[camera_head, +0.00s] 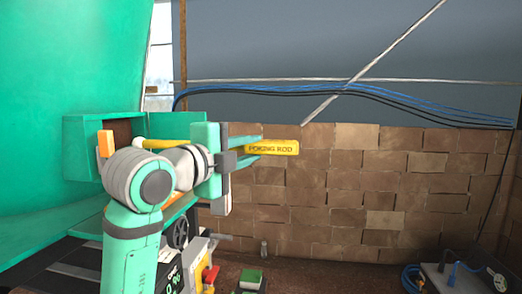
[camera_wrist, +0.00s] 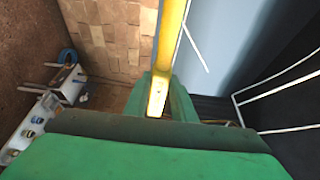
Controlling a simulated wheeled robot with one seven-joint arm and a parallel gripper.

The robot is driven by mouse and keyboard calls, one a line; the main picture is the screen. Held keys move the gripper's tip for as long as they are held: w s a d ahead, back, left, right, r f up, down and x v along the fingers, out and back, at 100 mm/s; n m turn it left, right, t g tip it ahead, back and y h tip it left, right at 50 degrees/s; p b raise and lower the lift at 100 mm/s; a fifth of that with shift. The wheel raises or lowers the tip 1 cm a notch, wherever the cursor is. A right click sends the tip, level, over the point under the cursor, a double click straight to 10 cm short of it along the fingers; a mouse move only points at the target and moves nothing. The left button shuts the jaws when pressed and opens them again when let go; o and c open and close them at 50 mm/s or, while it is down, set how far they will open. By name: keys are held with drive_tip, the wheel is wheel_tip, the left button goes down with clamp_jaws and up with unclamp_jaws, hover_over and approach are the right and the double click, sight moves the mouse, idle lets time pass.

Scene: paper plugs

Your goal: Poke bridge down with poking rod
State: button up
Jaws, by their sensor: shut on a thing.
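My gripper (camera_head: 240,150) is shut on the yellow poking rod (camera_head: 272,148), whose end marked "POKING ROD" sticks out to the right. A yellow length shows to the left behind my arm, and seems to be the same rod. In the wrist view the rod (camera_wrist: 168,55) runs up from between the green fingers of my gripper (camera_wrist: 160,95) and out of the top edge. A green open-topped box (camera_head: 88,150) with a dark brown inside stands left of my gripper. I cannot make out the bridge in either view; my arm hides part of the box.
A large green machine body (camera_head: 60,60) fills the left. A handwheel (camera_head: 178,233) and controls sit below my arm. A brick wall (camera_head: 340,190) stands behind. A grey box with a gauge (camera_head: 465,278) is at lower right. Space right of my gripper is free.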

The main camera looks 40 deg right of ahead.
drive_tip(key=w+a, duration=0.5)
drive_tip(key=w, duration=0.1)
drive_tip(key=shift+a, duration=0.15)
idle(0.5)
drive_tip(key=shift+w, duration=0.15)
drive_tip(key=shift+w+a, duration=1.5)
drive_tip(key=shift+w, duration=0.2)
drive_tip(key=shift+s+d, duration=1.55)
drive_tip(key=shift+s, duration=0.25)
